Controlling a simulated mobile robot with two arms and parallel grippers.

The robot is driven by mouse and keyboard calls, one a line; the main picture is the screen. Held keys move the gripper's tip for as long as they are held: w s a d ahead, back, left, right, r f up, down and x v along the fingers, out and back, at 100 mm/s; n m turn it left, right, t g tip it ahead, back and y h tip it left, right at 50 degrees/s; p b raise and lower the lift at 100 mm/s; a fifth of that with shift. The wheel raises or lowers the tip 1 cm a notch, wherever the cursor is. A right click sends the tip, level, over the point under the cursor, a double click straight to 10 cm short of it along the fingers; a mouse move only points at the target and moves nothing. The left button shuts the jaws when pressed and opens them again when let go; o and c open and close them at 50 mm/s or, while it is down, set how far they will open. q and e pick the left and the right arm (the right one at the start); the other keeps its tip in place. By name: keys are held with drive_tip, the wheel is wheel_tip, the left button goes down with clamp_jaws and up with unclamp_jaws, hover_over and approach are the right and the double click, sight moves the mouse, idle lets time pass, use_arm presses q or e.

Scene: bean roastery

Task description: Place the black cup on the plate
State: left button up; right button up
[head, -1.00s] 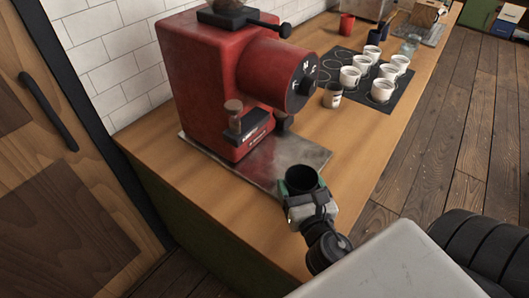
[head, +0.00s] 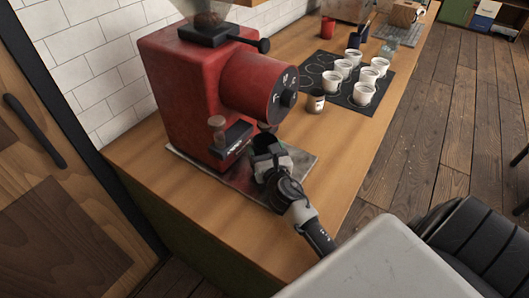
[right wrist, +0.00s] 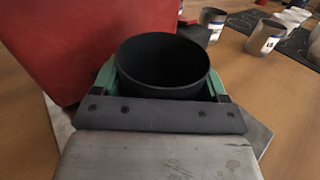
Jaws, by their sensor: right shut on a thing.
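The black cup (head: 264,143) is mostly hidden behind my right gripper (head: 266,158) in the head view. In the right wrist view the black cup (right wrist: 163,65) is upright and empty, with its round mouth facing up. The green-sided fingers of my right gripper (right wrist: 161,80) are shut on it from both sides. The cup is over the grey metal plate (head: 239,180), in front of the red grinder (head: 176,90). I cannot tell whether its base touches the plate. My left gripper is not in view.
A dark mat (head: 335,98) with several white cups stands farther along the wooden counter (head: 345,150). The grinder stands close behind my gripper. The counter to the right is clear.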

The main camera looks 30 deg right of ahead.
drive_tip(key=shift+f, duration=0.4)
drive_tip(key=shift+f, duration=0.15)
drive_tip(key=o, duration=1)
